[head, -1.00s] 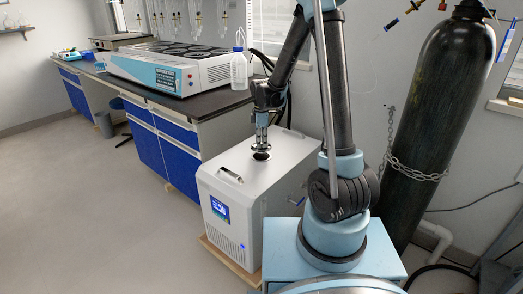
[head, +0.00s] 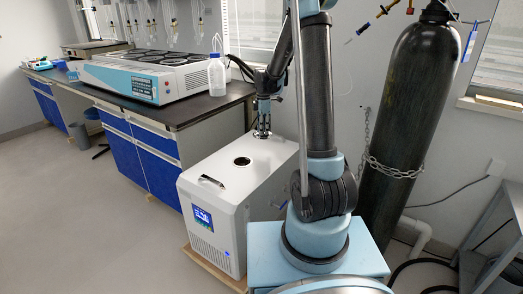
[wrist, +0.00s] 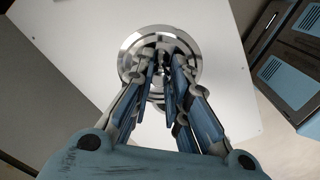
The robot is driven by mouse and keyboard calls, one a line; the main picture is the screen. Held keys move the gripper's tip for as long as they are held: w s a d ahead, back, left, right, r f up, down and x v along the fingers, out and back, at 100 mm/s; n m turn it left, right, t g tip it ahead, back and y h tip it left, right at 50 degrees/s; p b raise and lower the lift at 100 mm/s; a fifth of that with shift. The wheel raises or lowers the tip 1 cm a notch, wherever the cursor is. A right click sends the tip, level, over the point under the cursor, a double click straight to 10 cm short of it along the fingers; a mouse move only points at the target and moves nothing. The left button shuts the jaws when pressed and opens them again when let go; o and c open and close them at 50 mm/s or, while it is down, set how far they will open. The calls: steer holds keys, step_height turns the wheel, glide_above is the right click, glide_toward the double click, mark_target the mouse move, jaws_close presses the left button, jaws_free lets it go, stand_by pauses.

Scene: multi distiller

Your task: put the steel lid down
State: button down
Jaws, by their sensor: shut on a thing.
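The steel lid is a round, shiny disc in the wrist view (wrist: 130,62), with its rim showing around my fingertips. My gripper (wrist: 165,65) is shut on the lid's middle part, which the fingers largely hide. In the head view my gripper (head: 263,122) points down, with the lid (head: 262,134) small beneath it, over the back part of the white box-shaped unit (head: 215,180). The round dark opening (head: 242,161) in the unit's top is uncovered, in front and left of the lid. I cannot tell whether the lid touches the top.
A handle (head: 212,181) stands up at the front of the unit's top. A blue-and-white bench (head: 150,135) carries a multi-position heater (head: 150,78) and a plastic bottle (head: 216,75). A chained dark gas cylinder (head: 410,110) stands at the right. The top around the lid looks clear.

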steer(key=w+d, duration=0.2)
steer(key=d, duration=0.3)
steer(key=shift+w+a+f, duration=0.1)
steer(key=shift+f, duration=2.3)
steer(key=shift+a+f, duration=0.1)
steer(key=shift+f, duration=2.3)
steer(key=c, duration=1.6)
jaws_free()
steer(key=shift+f, duration=0.1)
steer(key=shift+o, duration=0.2)
